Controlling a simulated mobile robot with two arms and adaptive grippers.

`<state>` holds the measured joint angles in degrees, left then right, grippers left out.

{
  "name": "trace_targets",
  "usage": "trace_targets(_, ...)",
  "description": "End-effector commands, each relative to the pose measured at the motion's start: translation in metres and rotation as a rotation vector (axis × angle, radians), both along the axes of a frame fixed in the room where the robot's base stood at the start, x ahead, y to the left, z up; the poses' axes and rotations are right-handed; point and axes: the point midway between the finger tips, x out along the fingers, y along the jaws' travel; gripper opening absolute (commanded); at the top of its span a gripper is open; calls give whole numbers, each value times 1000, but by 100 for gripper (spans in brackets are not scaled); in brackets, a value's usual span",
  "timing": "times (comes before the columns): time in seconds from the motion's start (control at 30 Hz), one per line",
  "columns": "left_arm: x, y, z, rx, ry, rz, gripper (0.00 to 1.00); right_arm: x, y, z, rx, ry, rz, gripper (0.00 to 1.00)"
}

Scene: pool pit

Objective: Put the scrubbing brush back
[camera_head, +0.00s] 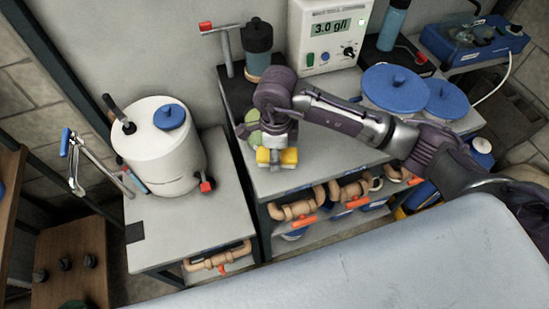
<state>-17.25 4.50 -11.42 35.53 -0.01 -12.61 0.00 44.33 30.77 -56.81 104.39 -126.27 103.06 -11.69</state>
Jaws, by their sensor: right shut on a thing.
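My right gripper (276,146) points down over the grey bench top near its front left part. It is shut on a small yellow block with a pale part, which looks like the scrubbing brush (289,156). The gripper hides part of it, and I cannot tell whether it touches the bench. A green rounded thing (252,132) shows just behind and left of the gripper, partly hidden. My left gripper is not in view.
A white tank with a blue cap (158,150) stands on the lower left bench. A meter reading 3.0 g/l (330,38), a dark-topped bottle (257,48) and blue lids (396,88) stand behind. Pipes with orange handles (298,210) run below the bench edge.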

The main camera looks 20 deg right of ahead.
Motion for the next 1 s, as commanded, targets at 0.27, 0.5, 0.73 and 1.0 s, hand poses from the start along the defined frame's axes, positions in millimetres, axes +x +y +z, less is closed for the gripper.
trace_targets(0.27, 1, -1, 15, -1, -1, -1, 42, 3, 2, -27, 0, 5, -1, 17)
trace_targets(0.5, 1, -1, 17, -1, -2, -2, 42, 5, 1, -44, 0, 0, 0, 17)
trace_targets(0.73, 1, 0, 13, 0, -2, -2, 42, 5, 1, -46, 1, -1, 1, 17)
trace_targets(1.0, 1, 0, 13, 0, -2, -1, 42, 5, 1, -46, 0, 0, 0, 70)
